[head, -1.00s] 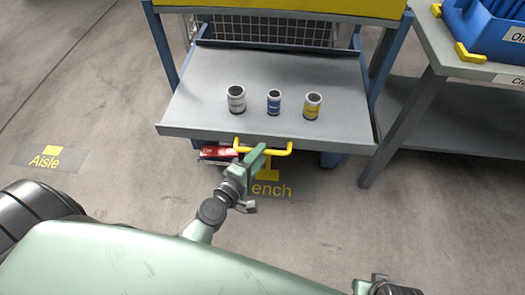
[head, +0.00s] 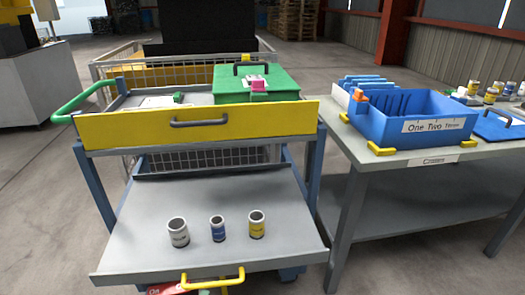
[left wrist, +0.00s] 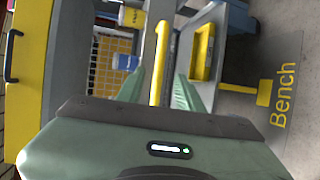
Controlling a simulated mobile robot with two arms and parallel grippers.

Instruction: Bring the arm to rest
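My left gripper (left wrist: 160,90) shows in the left wrist view, its two green fingers apart. The yellow handle (left wrist: 160,62) of the cart's pull-out shelf lies in line between the fingers, with a gap seen on each side; I cannot tell its exact depth from them. In the head view the handle (head: 212,283) is at the bottom edge, on the front of the grey shelf (head: 150,245). My right gripper is in no current view.
A white can (head: 178,232), a blue can (head: 217,228) and a yellow can (head: 257,224) stand on the shelf. Above is a yellow drawer front (head: 250,122). A bench (head: 350,150) with a blue bin (head: 415,135) stands close on the right. Open floor lies left.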

